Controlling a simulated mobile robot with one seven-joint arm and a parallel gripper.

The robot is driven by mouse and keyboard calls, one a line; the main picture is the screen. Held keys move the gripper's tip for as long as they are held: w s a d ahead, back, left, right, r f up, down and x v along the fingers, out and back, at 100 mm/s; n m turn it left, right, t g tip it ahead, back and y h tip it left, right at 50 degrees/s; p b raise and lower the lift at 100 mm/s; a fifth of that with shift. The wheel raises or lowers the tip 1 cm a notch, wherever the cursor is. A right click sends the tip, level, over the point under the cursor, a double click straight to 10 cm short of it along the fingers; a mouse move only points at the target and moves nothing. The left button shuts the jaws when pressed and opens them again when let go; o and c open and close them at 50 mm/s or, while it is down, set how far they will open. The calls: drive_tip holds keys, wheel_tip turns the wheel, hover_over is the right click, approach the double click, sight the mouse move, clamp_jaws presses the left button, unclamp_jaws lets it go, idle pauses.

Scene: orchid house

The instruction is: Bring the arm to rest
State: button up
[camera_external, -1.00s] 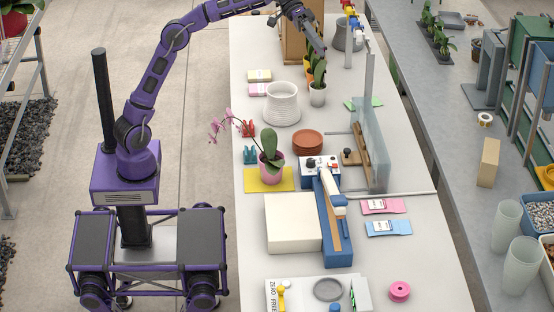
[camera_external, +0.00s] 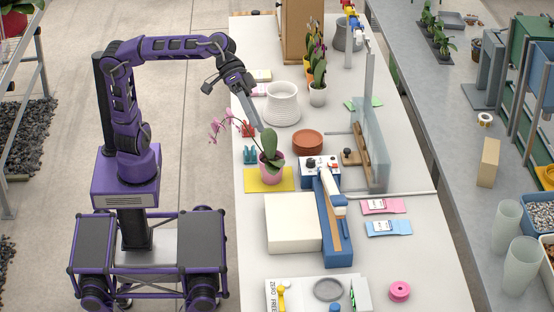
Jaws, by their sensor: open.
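My gripper (camera_external: 256,118) points down and to the right over the left edge of the white bench (camera_external: 360,279). It is open and I see nothing held in it. Its tips are in front of or close to the white ribbed pot (camera_external: 282,103) in the picture. The pink-potted orchid (camera_external: 271,167) stands below the gripper on a yellow mat (camera_external: 254,182). The gap between gripper and orchid cannot be judged exactly.
A terracotta saucer stack (camera_external: 307,142), a blue sealing device (camera_external: 334,236) and a white block (camera_external: 292,223) stand on the bench. A clear panel (camera_external: 374,160) stands upright at the right. Red and teal clips (camera_external: 250,155) lie near the left edge. The floor between base and bench is free.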

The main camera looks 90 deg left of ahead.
drive_tip(key=s+a+f+m+y, duration=0.2)
drive_tip(key=s+f+y, duration=0.1)
drive_tip(key=f, duration=0.5)
drive_tip(key=s+a+f+m+y, duration=0.1)
drive_tip(key=s+f+m+y, duration=0.15)
drive_tip(key=f, duration=0.45)
drive_tip(key=s+a+f+n+t+y+p, duration=0.1)
drive_tip(key=s+a+f+n+y, duration=0.25)
drive_tip(key=a, duration=1.35)
drive_tip(key=s+a+f+n+y+p, duration=0.2)
drive_tip(key=s+a, duration=0.3)
drive_tip(key=a, duration=1.2)
wheel_tip(320, 180, down, 14)
drive_tip(key=s+a+b, duration=0.1)
drive_tip(key=a+b, duration=0.1)
drive_tip(key=b, duration=1)
drive_tip(key=shift+s+a+f+n, duration=0.15)
drive_tip(key=shift+a+f+n, duration=0.15)
drive_tip(key=shift+a, duration=0.1)
drive_tip(key=shift+r, duration=0.1)
drive_tip(key=shift+o, duration=0.3)
